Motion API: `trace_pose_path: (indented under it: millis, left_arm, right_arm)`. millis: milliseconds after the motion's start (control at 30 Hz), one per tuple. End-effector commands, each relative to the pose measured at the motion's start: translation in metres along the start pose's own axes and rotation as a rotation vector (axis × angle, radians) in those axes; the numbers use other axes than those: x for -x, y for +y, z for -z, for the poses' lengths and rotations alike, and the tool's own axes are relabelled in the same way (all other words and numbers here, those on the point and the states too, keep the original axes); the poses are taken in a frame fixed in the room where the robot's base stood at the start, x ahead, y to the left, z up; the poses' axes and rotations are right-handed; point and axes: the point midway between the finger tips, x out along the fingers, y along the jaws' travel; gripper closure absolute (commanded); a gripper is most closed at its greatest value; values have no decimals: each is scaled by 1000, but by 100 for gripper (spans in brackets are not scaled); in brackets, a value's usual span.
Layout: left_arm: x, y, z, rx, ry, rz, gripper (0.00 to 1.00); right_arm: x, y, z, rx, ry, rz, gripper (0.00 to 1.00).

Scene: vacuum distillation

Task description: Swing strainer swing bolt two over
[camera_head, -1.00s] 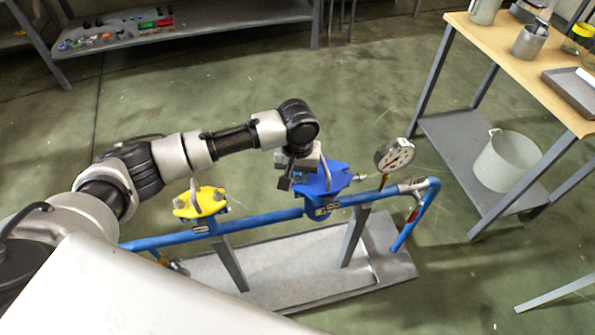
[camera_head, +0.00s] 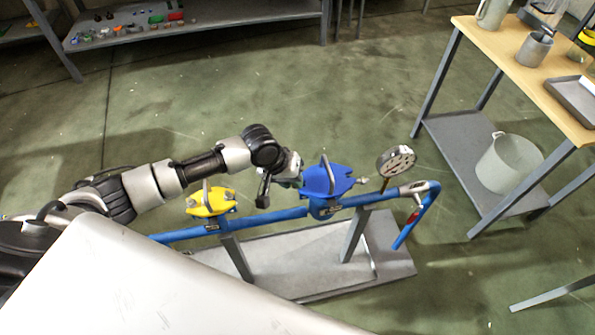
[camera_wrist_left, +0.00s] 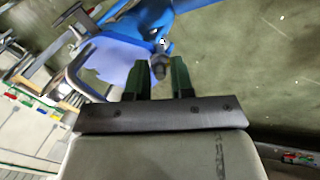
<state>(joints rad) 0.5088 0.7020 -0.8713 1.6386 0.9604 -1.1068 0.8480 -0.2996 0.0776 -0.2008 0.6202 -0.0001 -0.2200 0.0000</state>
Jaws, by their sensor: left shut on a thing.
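The blue strainer (camera_head: 322,205) sits in the blue pipe line, with a flat blue cover (camera_head: 338,182) and an upright handle (camera_head: 326,170) on top. My left gripper (camera_head: 296,180) is at the left side of this cover. In the left wrist view its two dark green fingers (camera_wrist_left: 160,78) are on either side of a small grey swing bolt end (camera_wrist_left: 159,66), beside the blue cover (camera_wrist_left: 112,60). The gripper is shut on this swing bolt. The bolt's contact with the fingers is partly hidden in the head view. My right gripper is not in view.
A yellow cover (camera_head: 211,203) with a handle stands left on the same pipe. A pressure gauge (camera_head: 396,160) rises just right of the blue cover. A wooden-topped bench (camera_head: 505,55) and a pale bucket (camera_head: 508,163) are at the right. Floor behind the pipe is clear.

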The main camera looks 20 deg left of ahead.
Motion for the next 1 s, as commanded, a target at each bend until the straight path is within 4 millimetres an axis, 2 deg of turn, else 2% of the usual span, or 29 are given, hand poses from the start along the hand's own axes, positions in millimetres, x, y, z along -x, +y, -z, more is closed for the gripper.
trace_pose_path:
  millis: [400,900,933,1000]
  left_arm:
    - [-1,-13,-5,1,72,-173,100]
    - [-1,-14,-5,0,81,-194,100]
    - [-1,-14,-5,0,81,-194,76]
    - [-1,-14,-5,0,81,-194,65]
  right_arm:
    - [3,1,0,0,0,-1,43]
    - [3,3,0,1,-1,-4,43]
    - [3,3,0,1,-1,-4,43]
    - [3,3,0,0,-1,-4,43]
